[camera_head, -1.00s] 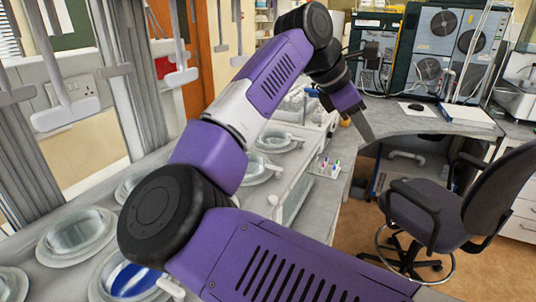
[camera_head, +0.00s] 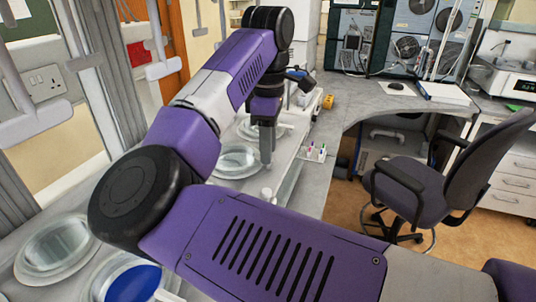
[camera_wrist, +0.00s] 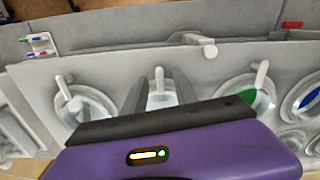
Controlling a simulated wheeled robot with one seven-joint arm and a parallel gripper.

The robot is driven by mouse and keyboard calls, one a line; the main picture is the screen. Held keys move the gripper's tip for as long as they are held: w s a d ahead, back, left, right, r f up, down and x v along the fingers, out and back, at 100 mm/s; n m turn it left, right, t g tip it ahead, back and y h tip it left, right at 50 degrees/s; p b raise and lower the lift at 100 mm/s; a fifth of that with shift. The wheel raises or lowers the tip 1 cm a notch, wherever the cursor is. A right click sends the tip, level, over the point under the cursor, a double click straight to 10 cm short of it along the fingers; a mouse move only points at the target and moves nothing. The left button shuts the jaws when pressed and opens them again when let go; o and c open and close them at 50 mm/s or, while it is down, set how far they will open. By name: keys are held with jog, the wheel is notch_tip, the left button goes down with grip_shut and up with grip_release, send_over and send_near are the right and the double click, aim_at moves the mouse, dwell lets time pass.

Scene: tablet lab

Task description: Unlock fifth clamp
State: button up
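Several round glass-lidded vessels with white lever clamps are set in the bench. In the wrist view, one clamp lever (camera_wrist: 158,78) shows between the two grey fingers of my gripper (camera_wrist: 159,88), which are apart and empty. I cannot tell how far above the lever they are. Another clamp lever (camera_wrist: 63,87) is to the left and one more (camera_wrist: 261,74) is to the right, beside a vessel with green contents (camera_wrist: 248,96). In the head view, my gripper (camera_head: 267,160) points down beside a glass-lidded vessel (camera_head: 236,158). Which clamp is the fifth is not marked.
A vessel with a blue inside (camera_head: 133,283) is at the near left. A small rack of coloured pens (camera_head: 315,152) is on the bench edge. White fittings hang over the bench at left.

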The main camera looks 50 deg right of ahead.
jog(key=shift+f, duration=1.5)
jog(key=shift+c, duration=0.2)
